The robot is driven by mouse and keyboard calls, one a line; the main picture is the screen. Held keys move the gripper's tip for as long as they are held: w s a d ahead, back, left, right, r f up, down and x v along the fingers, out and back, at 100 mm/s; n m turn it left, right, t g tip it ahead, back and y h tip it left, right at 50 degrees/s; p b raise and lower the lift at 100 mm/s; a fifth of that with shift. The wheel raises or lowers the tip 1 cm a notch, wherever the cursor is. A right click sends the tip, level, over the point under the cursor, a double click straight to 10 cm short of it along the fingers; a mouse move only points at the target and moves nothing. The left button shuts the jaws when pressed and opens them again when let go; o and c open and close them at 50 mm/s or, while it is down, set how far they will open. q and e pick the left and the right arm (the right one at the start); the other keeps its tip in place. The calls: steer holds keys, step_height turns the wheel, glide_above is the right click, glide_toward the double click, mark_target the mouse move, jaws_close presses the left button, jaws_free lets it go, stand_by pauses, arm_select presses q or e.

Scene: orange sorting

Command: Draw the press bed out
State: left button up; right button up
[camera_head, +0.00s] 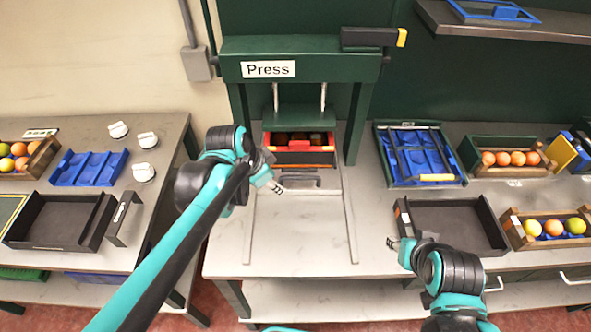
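The green press (300,46), labelled "Press", stands at the back of the middle table. Its press bed (333,181) is a pale plate low between the posts, with a dark bar handle (304,181) at its front. A red and orange box (303,158) with dark contents sits on the bed under the press plate. My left gripper (276,187) is just left of the handle; I cannot tell whether it touches it or is open. My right gripper (392,243) is low beside the black tray at right, apart from the press; its opening is too small to judge.
Two thin rails (352,225) run forward from the press along the bare tabletop (300,230), which is clear between them. A black tray (450,205) and a blue tray (385,160) lie to the right. Wooden crates of fruit stand farther right. A second table (165,185) is at left.

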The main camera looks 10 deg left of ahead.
mark_target(298, 177)
arm_select(q)
steer(key=w+d+f+m+g+h+p, duration=0.1)
steer(key=w+f+m+g+h+p, duration=0.1)
steer(key=w+m, duration=0.6)
steer(key=shift+n, duration=0.5)
steer(key=x, duration=0.2)
steer(key=b+x, duration=0.1)
steer(key=x, duration=0.2)
steer(key=w+b+x, duration=0.1)
steer(key=x, duration=0.2)
jaws_close()
